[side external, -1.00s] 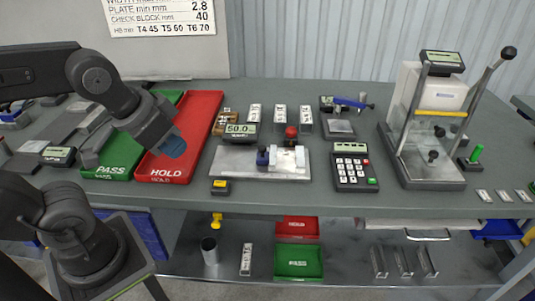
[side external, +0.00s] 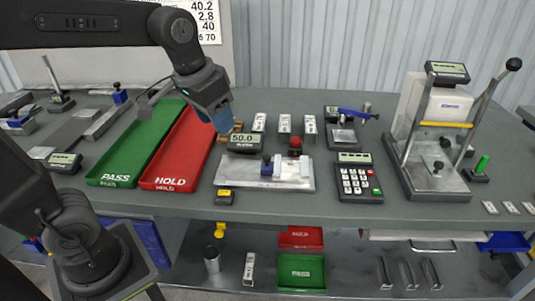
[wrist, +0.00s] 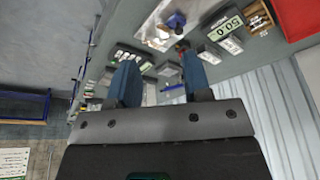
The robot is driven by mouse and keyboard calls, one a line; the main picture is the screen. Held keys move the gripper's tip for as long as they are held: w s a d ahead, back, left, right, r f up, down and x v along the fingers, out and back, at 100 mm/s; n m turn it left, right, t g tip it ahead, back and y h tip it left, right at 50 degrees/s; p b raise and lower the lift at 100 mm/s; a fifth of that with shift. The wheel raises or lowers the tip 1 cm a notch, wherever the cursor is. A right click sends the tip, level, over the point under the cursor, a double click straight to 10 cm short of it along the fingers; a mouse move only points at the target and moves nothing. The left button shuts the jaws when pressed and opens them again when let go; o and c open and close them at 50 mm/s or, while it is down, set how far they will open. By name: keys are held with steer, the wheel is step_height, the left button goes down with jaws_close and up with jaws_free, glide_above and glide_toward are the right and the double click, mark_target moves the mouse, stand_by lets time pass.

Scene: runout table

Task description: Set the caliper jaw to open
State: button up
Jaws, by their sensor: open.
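The caliper fixture, a pale metal base plate (side external: 234,179) with a display (side external: 246,142) reading 50.0, stands mid-table in the side view. A blue slider block (side external: 267,167) stands on it beside a pale metal block, with a red knob (side external: 295,142) behind. I cannot tell the jaw gap. My gripper (side external: 222,117), with blue fingertips, hangs above and left of the display, apart from the fixture. In the wrist view my gripper (wrist: 162,86) has its fingers apart and empty. The display (wrist: 225,27) also shows there, tilted, beyond the fingers.
The green PASS tray (side external: 111,181) and red HOLD tray (side external: 168,184) lie left of the fixture. A keypad (side external: 358,180) stands to its right, and a lever press (side external: 430,180) is further right. Several small white-labelled blocks stand behind the fixture. A yellow-black block (side external: 224,197) lies in front.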

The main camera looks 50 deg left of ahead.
steer(key=shift+o, duration=0.3)
steer(key=w+a+f+g, duration=0.1)
steer(key=w+a+g, duration=0.1)
steer(key=w, duration=0.7)
steer(key=shift+w+n, duration=0.3)
steer(key=g, duration=0.2)
glide_above(267, 156)
step_height(267, 156, down, 4)
step_height(267, 156, down, 13)
steer(key=shift+f, duration=0.1)
steer(key=shift+c, duration=0.2)
jaws_close()
steer(key=shift+s, duration=0.1)
